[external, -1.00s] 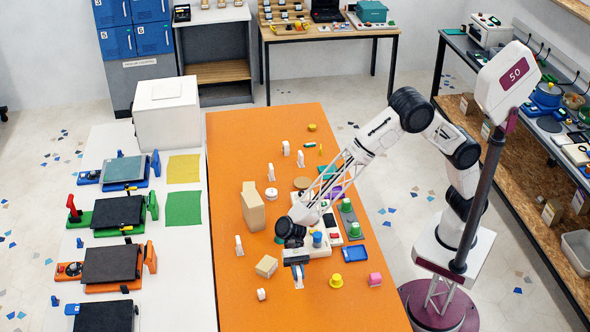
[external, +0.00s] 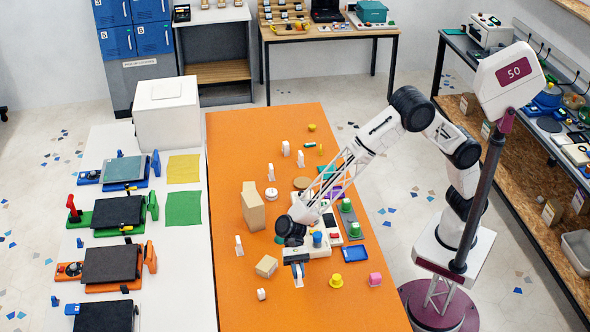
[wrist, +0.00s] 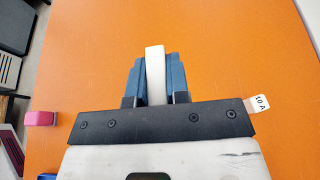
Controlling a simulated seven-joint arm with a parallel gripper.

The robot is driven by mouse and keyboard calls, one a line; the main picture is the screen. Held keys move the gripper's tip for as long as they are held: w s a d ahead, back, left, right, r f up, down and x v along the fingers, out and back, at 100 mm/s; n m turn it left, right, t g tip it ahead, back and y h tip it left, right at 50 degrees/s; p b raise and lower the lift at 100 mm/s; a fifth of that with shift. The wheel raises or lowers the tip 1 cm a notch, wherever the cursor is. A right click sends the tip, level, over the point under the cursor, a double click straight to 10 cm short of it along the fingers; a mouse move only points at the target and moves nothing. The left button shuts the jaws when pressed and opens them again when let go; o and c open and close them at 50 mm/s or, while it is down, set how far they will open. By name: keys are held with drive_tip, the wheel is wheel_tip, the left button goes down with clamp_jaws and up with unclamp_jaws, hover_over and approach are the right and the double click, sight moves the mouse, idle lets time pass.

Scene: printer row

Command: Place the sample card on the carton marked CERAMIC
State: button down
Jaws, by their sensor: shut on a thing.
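My gripper (external: 298,271) is low over the near part of the orange table (external: 235,300). Its blue fingers are shut on a narrow white piece (wrist: 154,75), seen edge-on in the wrist view; it may be the sample card, but no marking on it shows. A tall tan carton (external: 253,208) stands left of my arm, and a smaller tan carton (external: 266,266) lies left of my gripper. I cannot read CERAMIC on either of them.
A yellow knob-like piece (external: 336,281), a pink block (external: 375,279) and a blue tray (external: 355,254) are right of my gripper. The table's near end is mostly clear.

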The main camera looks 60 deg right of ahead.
drive_tip(key=w+d+r+m+t+y, duration=0.1)
drive_tip(key=w+d+r+m+t, duration=0.2)
drive_tip(key=w+d, duration=0.5)
drive_tip(key=w+d+r+m+t+y, duration=0.1)
drive_tip(key=w+d+r+m+t, duration=0.2)
drive_tip(key=w+d, duration=0.6)
drive_tip(key=w+d+r+m+t+y, duration=0.1)
drive_tip(key=w+d+r+m+t, duration=0.2)
drive_tip(key=w+d, duration=0.6)
drive_tip(key=d+r, duration=0.1)
drive_tip(key=d, duration=0.4)
drive_tip(key=shift+w+d+r+t+y, duration=0.2)
drive_tip(key=shift+w+d+t+y, duration=0.1)
drive_tip(key=shift+d+y, duration=0.1)
drive_tip(key=shift+a, duration=0.15)
hover_over(252, 198)
drive_tip(key=shift+f, duration=0.75)
drive_tip(key=shift+f, duration=1.8)
drive_tip(key=shift+f, duration=0.15)
